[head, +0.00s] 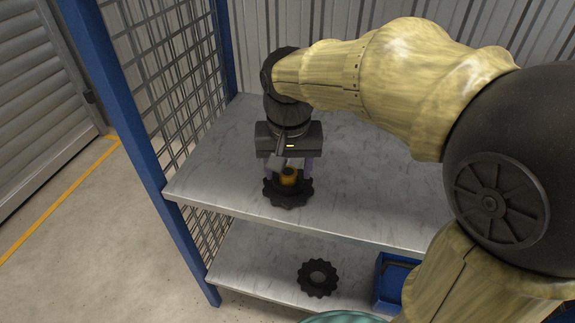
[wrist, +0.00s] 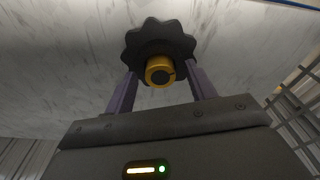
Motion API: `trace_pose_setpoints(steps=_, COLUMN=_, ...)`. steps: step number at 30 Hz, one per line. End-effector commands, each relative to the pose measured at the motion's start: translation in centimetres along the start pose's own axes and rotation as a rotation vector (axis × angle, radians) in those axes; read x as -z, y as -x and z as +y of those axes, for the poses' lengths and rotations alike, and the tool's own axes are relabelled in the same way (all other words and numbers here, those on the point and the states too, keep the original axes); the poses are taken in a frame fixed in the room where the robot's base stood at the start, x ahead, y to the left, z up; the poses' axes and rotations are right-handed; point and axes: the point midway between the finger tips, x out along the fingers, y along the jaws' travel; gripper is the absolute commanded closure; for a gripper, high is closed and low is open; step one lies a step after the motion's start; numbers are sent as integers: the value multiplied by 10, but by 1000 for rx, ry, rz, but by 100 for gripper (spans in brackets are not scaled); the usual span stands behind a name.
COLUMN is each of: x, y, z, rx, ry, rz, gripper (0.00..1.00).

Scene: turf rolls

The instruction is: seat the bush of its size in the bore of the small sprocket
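A dark toothed sprocket (head: 288,198) lies flat on the upper shelf; it also shows in the wrist view (wrist: 160,42). A golden bush (head: 289,177) stands at its centre and rises above its face; the wrist view shows its dark round hole and a slit (wrist: 159,66). How deep it sits in the bore is hidden. My gripper (head: 289,174) points down over it, with the two purple fingers on either side of the bush. The wrist view shows gaps between each finger and the bush, so my gripper (wrist: 161,76) is open and holds nothing.
A second dark sprocket (head: 317,278) lies on the lower shelf (head: 255,265), left of a blue bin (head: 392,285). The upper shelf (head: 350,200) is clear around the sprocket. A blue post (head: 130,120) and wire mesh (head: 165,75) close the left side; a corrugated wall stands behind.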

Motion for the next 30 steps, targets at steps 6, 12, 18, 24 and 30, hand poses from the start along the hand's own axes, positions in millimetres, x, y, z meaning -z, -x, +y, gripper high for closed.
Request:
trace_pose_setpoints(steps=6, x=0, y=0, z=0, rx=0, ry=0, rz=0, gripper=42)
trace_pose_setpoints(steps=12, x=0, y=8, z=0, rx=0, ry=0, rz=-1, gripper=42)
trace_pose_setpoints(steps=18, x=1, y=39, z=0, rx=1, ry=-1, rz=2, gripper=42)
trace_pose_setpoints(steps=24, x=1, y=68, z=0, rx=1, ry=-1, rz=1, gripper=42)
trace_pose_setpoints(steps=30, x=0, y=76, z=0, rx=0, ry=-1, rz=-1, gripper=42)
